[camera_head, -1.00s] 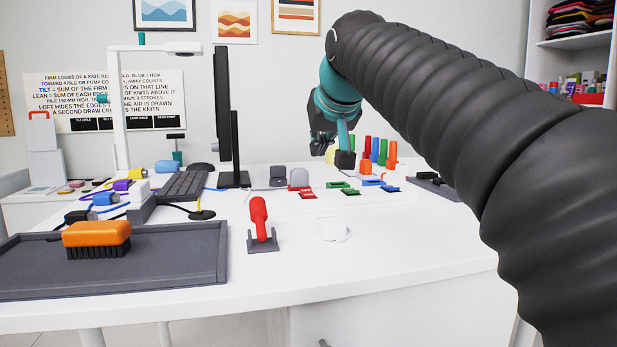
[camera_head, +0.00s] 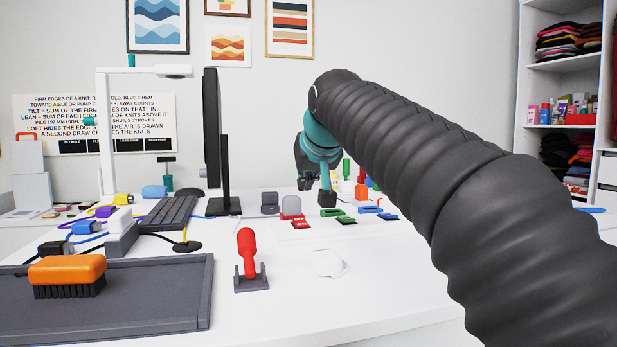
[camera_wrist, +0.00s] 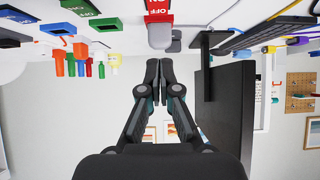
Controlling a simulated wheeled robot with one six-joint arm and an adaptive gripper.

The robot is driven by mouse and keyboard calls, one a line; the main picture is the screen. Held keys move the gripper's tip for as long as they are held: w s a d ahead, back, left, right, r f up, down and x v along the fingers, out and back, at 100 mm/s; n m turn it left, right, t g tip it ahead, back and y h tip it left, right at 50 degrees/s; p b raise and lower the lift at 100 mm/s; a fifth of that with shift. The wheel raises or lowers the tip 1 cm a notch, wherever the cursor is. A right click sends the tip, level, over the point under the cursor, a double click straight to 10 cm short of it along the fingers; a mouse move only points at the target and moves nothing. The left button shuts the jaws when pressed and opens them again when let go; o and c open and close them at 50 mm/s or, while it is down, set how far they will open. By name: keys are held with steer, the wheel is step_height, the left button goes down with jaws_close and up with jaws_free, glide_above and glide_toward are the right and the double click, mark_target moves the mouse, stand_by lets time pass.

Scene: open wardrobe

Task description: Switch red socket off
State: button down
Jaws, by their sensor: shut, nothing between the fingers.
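The red socket (camera_head: 300,224) lies on the white desk, with white lettering on its red face. In the wrist view, where the scene appears upside down, the red socket (camera_wrist: 158,10) is at the top centre, with "ON" lettering partly legible. A pale grey rounded block (camera_head: 291,206) adjoins its far side. My gripper (camera_head: 306,182) is above the desk behind the socket, partly hidden by my arm. In the wrist view my gripper (camera_wrist: 159,66) is shut and empty, its tips apart from the socket in the picture. The switch position cannot be told.
A monitor (camera_head: 211,140) stands left of my gripper. Green (camera_head: 345,220) and blue (camera_head: 370,209) sockets lie to the right. A red-handled tool (camera_head: 248,254), a grey tray (camera_head: 150,318) and an orange brush (camera_head: 67,270) are nearer. The front right desk is mostly clear.

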mark_target(299, 219)
steer(key=x, duration=0.5)
steer(key=shift+f, duration=0.1)
steer(key=f, duration=0.3)
steer(key=shift+w+b, duration=0.3)
steer(key=shift+b, duration=0.1)
steer(key=shift+f, duration=0.5)
steer(key=shift+w+a+f, duration=0.1)
steer(key=shift+w+f, duration=0.05)
steer(key=shift+f, duration=0.1)
steer(key=shift+w+a+r+p, duration=0.2)
steer(key=shift+w+p, duration=0.45)
steer(key=shift+w, duration=0.1)
